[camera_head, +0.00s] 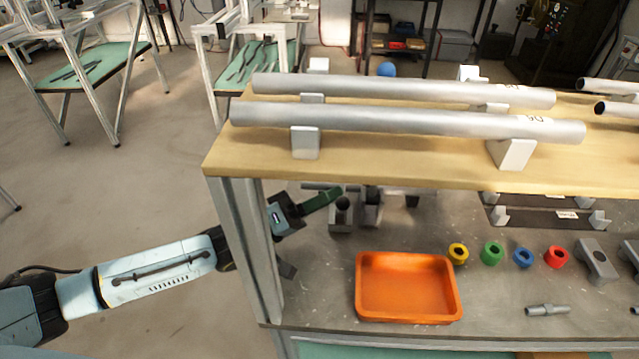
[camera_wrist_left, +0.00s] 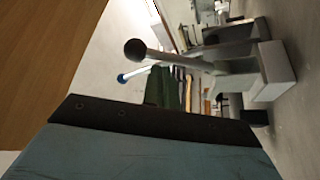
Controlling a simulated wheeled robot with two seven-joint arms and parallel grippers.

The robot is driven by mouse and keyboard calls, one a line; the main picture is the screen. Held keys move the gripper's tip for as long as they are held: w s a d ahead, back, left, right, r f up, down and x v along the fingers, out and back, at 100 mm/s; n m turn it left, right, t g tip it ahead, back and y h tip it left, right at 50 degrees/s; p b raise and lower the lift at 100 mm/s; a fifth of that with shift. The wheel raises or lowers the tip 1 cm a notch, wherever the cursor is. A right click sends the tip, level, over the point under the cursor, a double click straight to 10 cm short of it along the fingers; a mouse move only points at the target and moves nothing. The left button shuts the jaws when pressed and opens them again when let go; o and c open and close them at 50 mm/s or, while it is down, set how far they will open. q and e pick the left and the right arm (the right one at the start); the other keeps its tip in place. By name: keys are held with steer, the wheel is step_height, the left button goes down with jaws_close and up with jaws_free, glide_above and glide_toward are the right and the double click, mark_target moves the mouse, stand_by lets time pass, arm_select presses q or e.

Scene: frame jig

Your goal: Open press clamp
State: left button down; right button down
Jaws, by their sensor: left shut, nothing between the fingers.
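In the left wrist view, a grey clamp-like fixture (camera_wrist_left: 250,72) has a metal lever ending in a black ball knob (camera_wrist_left: 137,49). In the head view, dark grey blocks (camera_head: 341,216) stand under the wooden shelf; I cannot tell which belongs to the press clamp. My right gripper is not in view.
The wooden shelf (camera_head: 240,150) with metal tubes (camera_head: 400,121) overhangs the work area. Its grey post (camera_head: 246,245) stands beside my left arm. An orange tray (camera_head: 408,317) and several coloured rings, including a yellow one (camera_head: 458,253), sit on the grey lower surface.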

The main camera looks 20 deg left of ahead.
arm_select(q)
steer(key=shift+s+d+f, duration=0.15)
steer(key=shift+s+d+f+m+g+h+b, duration=0.1)
steer(key=shift+s+f+m+g+h+b, duration=0.2)
steer(key=shift+m+h+b, duration=0.45)
steer(key=shift+s+d+f+m+g+h+b, duration=0.1)
steer(key=shift+s+f+m+h+b, duration=0.25)
steer(key=shift+m, duration=0.7)
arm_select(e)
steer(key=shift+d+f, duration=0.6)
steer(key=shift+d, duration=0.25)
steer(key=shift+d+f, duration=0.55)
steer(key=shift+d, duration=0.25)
